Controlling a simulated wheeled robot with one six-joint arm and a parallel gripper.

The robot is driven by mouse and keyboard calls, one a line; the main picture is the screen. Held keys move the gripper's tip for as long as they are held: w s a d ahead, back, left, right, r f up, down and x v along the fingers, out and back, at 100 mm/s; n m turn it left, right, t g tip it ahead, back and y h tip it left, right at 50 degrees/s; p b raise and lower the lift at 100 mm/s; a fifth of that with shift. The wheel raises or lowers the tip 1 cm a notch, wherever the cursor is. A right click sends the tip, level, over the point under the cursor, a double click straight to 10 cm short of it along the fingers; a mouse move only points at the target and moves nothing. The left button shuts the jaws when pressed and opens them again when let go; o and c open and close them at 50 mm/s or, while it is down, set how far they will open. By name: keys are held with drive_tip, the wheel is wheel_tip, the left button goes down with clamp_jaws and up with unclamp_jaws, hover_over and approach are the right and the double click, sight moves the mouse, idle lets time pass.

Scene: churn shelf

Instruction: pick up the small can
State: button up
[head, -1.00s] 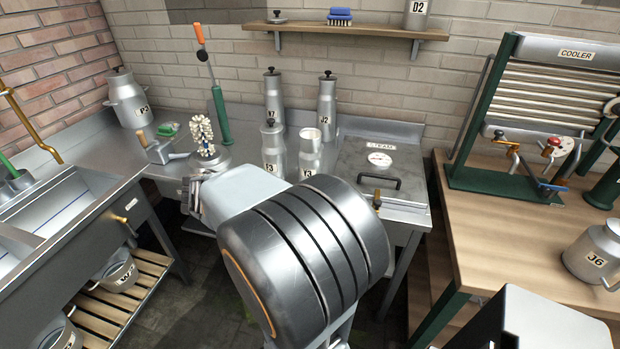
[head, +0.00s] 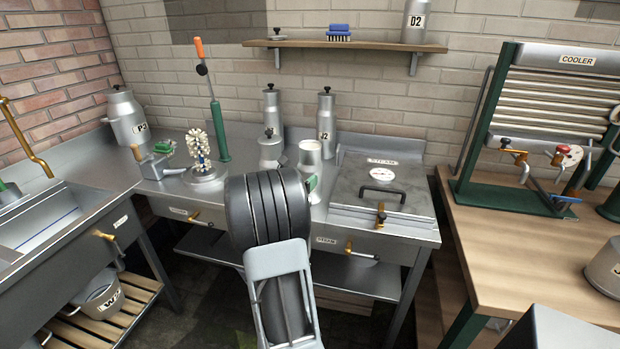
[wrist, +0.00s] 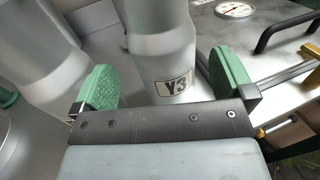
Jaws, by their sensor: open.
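A small grey metal can labelled Y3 (wrist: 160,52) stands upright between the green-padded fingers of my open gripper (wrist: 163,80) in the wrist view. Gaps show on both sides of it, wider on the left. In the head view this appears to be the open-topped can (head: 309,158) on the metal bench (head: 245,143).
Taller cans, one labelled J2 (head: 325,122) and another (head: 271,108), stand behind. A steam box (head: 352,180) with a gauge and black handle is close on the right. A round brush on a base (head: 204,176) stands left.

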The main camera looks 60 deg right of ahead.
sight(309, 168)
drive_tip(key=shift+d, duration=3.25)
drive_tip(key=shift+c, duration=0.5)
drive_tip(key=shift+p, duration=0.3)
drive_tip(key=c, duration=0.8)
